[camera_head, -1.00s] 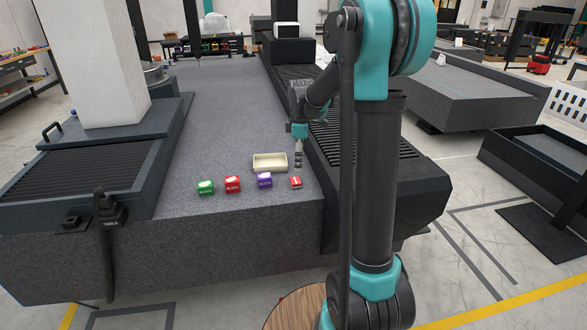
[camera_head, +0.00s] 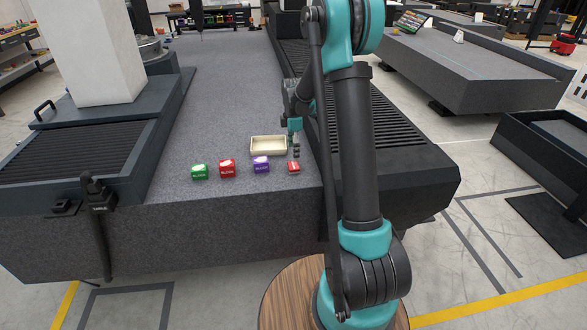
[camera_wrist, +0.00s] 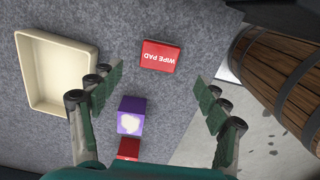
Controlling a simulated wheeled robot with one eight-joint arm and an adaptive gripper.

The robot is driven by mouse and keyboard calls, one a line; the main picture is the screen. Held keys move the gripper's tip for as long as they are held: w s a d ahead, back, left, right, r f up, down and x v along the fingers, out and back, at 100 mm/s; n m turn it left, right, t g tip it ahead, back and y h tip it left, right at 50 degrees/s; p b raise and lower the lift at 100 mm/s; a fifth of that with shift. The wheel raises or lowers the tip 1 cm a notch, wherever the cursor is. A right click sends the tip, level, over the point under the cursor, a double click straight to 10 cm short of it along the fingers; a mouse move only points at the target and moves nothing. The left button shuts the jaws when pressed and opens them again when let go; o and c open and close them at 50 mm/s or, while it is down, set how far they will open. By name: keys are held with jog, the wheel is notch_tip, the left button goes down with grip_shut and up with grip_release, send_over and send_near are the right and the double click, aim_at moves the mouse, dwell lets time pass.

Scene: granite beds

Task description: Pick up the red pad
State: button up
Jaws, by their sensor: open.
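The red pad (camera_wrist: 160,57), marked "WIPE PAD", lies flat on the grey granite bed (camera_head: 245,100). In the head view the pad (camera_head: 293,168) is at the right end of a row of small objects near the bed's front edge. My gripper (camera_head: 295,152) is just above and behind the pad in that view. In the wrist view my gripper's fingers (camera_wrist: 160,92) are spread wide and hold nothing. The pad is apart from the fingers, centred beyond their tips.
A cream tray (camera_head: 268,138) stands behind the row, left of my gripper. Purple (camera_head: 261,165), red (camera_head: 227,168) and green (camera_head: 199,171) blocks sit left of the pad. A dark ribbed rail (camera_head: 375,130) runs along the bed's right side.

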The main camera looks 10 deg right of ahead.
aim_at(293, 165)
jog(key=shift+f, duration=3.45)
jog(key=c, duration=1)
